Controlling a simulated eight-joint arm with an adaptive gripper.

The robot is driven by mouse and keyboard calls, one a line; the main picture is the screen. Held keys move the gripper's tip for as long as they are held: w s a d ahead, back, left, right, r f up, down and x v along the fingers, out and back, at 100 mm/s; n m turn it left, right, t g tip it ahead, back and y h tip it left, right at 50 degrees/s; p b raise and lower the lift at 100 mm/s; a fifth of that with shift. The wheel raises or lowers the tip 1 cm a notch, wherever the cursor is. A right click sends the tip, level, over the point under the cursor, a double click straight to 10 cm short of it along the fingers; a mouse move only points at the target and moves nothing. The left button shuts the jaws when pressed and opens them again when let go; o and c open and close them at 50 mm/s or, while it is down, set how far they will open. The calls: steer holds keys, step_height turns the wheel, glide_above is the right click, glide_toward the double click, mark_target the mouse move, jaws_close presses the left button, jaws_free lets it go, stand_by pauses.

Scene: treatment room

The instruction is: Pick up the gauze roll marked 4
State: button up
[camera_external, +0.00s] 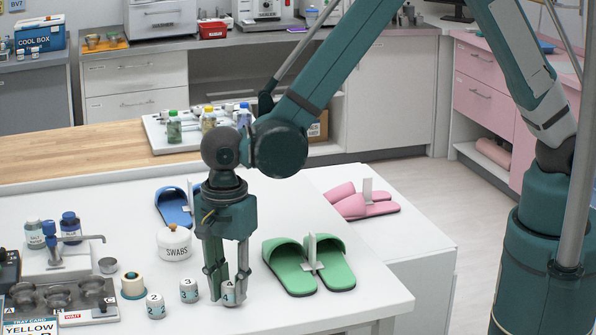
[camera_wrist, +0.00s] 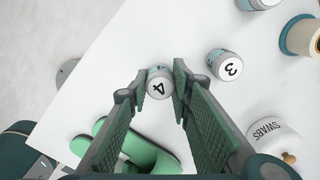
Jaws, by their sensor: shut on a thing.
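The gauze roll marked 4 (camera_wrist: 159,84) is a small white cylinder with a black 4 on its top. It stands between my gripper's fingers, and in the external view the roll (camera_external: 229,293) is partly hidden by them. My gripper (camera_external: 227,290) points down at the white table and is shut on this roll. In the wrist view the two green finger pads of my gripper (camera_wrist: 160,88) lie on either side of it. The roll marked 3 (camera_external: 189,290) stands just to the left, and the roll marked 2 (camera_external: 156,306) stands farther left.
Green slippers (camera_external: 309,266) lie close to the right of my gripper. A white SWABS pot (camera_external: 174,243) and a blue slipper (camera_external: 175,207) are behind it. A tape roll (camera_external: 133,287) and a tray with cups (camera_external: 62,301) are at left. The table's front right corner is bare.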

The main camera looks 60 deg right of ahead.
mark_target(230, 285)
steer(key=shift+r+p, duration=0.45)
steer(key=shift+r, duration=4.2)
